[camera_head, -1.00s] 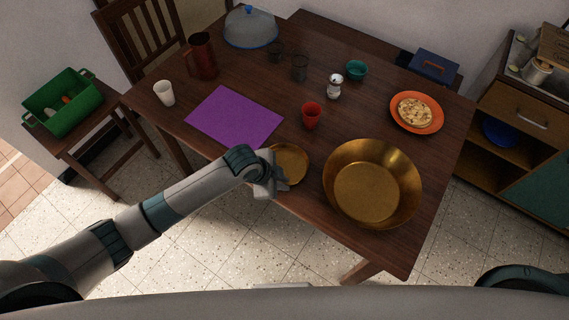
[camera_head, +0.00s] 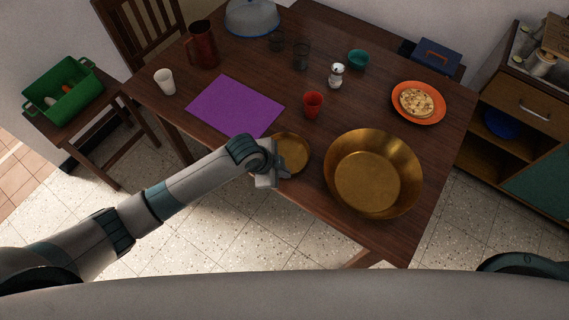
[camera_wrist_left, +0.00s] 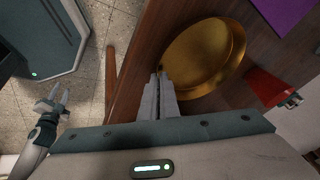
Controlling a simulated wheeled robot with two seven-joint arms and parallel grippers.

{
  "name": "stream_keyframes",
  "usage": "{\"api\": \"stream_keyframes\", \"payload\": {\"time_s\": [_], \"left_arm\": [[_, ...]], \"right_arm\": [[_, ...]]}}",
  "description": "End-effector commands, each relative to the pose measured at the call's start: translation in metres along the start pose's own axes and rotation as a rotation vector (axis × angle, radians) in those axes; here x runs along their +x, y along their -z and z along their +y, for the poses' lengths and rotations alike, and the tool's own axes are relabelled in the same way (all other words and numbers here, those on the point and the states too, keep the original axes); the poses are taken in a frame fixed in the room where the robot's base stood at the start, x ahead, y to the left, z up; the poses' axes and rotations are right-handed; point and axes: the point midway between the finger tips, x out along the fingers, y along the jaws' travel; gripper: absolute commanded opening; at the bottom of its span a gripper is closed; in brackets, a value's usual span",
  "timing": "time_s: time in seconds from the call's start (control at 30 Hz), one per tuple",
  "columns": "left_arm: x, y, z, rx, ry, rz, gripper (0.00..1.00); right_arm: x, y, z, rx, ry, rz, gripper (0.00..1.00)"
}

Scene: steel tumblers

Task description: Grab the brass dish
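The brass dish (camera_head: 293,153) is a small round gold dish near the table's front edge. In the wrist view it (camera_wrist_left: 208,52) lies just beyond my left fingertips. My left gripper (camera_head: 276,162) is at the dish's left side in the head view. In the wrist view its fingers (camera_wrist_left: 161,78) are close together, with the near rim of the dish between their tips. I cannot tell whether the dish is clear of the table. My right gripper (camera_wrist_left: 50,98) shows at the left of the wrist view, fingers apart and empty, over the floor.
A large gold basin (camera_head: 372,178) stands right of the dish. A red cup (camera_head: 313,105) and a purple mat (camera_head: 236,106) lie behind it. Further back are an orange plate (camera_head: 418,103), a shaker (camera_head: 336,76) and a white cup (camera_head: 164,82).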

Motion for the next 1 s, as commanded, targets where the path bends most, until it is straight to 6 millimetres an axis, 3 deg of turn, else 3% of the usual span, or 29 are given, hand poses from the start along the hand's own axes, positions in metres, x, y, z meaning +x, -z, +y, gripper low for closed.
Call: {"api": "stream_keyframes", "payload": {"time_s": [0.27,0.4,0.8,1.0], "left_arm": [[-0.014,0.006,-0.005,0.002,0.002,0.002,0.0],[-0.033,0.015,-0.01,0.004,0.005,0.003,0.0],[-0.062,0.092,0.025,0.004,0.002,0.006,0.0],[-0.073,0.119,0.038,0.002,0.001,0.004,0.0]], "right_arm": [[0.008,-0.001,0.0,0.0,0.0,0.0,0.31],[0.017,-0.001,-0.001,0.0,0.0,0.0,0.31],[0.039,-0.003,-0.003,0.001,0.002,0.001,0.31],[0.045,-0.003,-0.003,0.001,0.002,0.001,0.31]]}}
